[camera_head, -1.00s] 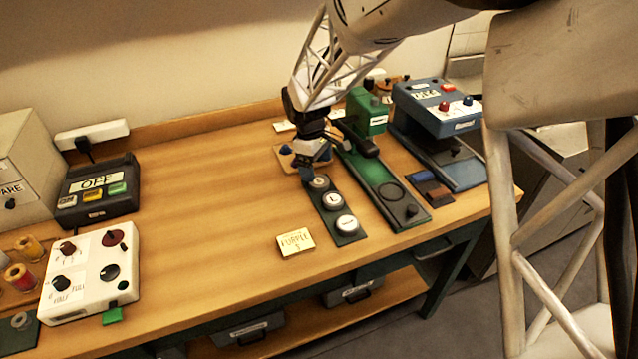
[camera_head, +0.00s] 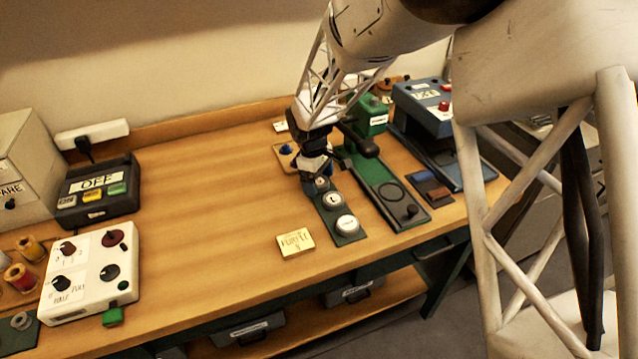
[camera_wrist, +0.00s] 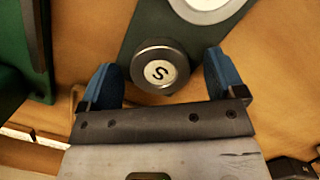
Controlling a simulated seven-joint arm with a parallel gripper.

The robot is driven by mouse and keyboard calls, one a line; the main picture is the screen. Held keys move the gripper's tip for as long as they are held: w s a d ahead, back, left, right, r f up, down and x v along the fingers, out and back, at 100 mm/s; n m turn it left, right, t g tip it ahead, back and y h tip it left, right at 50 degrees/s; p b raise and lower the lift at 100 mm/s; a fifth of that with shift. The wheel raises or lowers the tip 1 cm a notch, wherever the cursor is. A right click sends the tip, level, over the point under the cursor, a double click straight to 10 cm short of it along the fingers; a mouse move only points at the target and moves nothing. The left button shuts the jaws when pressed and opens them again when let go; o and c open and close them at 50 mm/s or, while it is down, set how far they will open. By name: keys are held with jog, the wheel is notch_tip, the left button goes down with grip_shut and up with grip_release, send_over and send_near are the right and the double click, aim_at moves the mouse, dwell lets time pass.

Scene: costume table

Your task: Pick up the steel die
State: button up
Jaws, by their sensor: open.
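A dark green strip (camera_head: 334,214) on the table holds a row of three round dies. The far die (camera_wrist: 160,67) has a dark metal rim and a pale centre lettered S; the head view shows only part of it (camera_head: 322,184), beneath my gripper. A middle die (camera_head: 334,200) and a near die (camera_head: 347,224) have pale faces and lie clear of my gripper. My gripper (camera_wrist: 160,75) points down and is open, with one blue finger on each side of the S die. I cannot tell whether the fingers touch it.
A green press with a long base (camera_head: 385,190) stands close to the right. A blue-grey machine (camera_head: 424,105) is beyond it. The table's middle left is clear.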

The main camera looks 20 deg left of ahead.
aim_at(321, 182)
dwell(0.4)
jog(key=c, duration=1.2)
jog(key=shift+r, duration=0.1)
jog(key=shift+r, duration=0.75)
notch_tip(321, 182, up, 2)
jog(key=shift+r, duration=0.1)
jog(key=s+a, duration=1.2)
jog(key=shift+s+a, duration=0.4)
